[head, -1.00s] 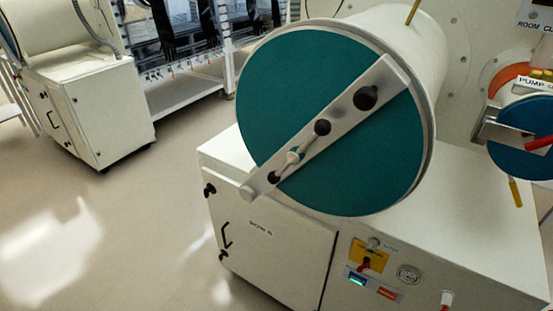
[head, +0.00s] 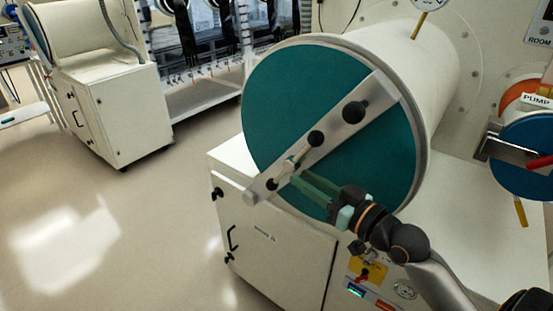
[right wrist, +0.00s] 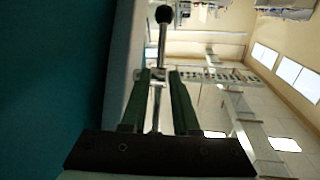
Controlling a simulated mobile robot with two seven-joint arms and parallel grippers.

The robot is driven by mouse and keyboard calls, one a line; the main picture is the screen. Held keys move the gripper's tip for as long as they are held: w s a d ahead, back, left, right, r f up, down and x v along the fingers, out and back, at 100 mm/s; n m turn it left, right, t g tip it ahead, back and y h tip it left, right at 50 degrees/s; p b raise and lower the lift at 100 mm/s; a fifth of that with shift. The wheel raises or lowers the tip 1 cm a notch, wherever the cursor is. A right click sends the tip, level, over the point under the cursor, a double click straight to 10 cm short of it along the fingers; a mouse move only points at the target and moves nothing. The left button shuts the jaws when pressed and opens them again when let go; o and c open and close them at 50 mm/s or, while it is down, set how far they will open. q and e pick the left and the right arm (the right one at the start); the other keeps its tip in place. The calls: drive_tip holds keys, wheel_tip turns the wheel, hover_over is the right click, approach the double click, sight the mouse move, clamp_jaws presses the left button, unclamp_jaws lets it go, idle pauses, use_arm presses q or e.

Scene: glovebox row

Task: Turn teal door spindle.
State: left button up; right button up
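The teal door (head: 290,95) closes the end of a large white cylinder, with a pale metal bar (head: 375,100) running diagonally across it. The spindle (head: 290,162) stands on the lower left part of this bar, with a thin cross handle and black end balls. My right gripper (head: 296,180), with green fingers, reaches the spindle from the lower right. In the right wrist view its fingers (right wrist: 160,78) lie on either side of the spindle rod (right wrist: 156,112), with small gaps showing. A black ball (right wrist: 163,14) shows beyond the fingertips. My left gripper is not in view.
A white cabinet (head: 270,245) stands under the cylinder. A blue door (head: 525,155) with a red handle is at the right. Another white cabinet (head: 115,110) stands at the back left. The floor (head: 120,225) at left is clear.

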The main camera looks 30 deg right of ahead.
drive_tip(key=p+x, duration=0.1)
drive_tip(key=x, duration=0.8)
drive_tip(key=shift+s+p, duration=0.1)
drive_tip(key=shift+p, duration=0.25)
clamp_jaws()
idle(1.0)
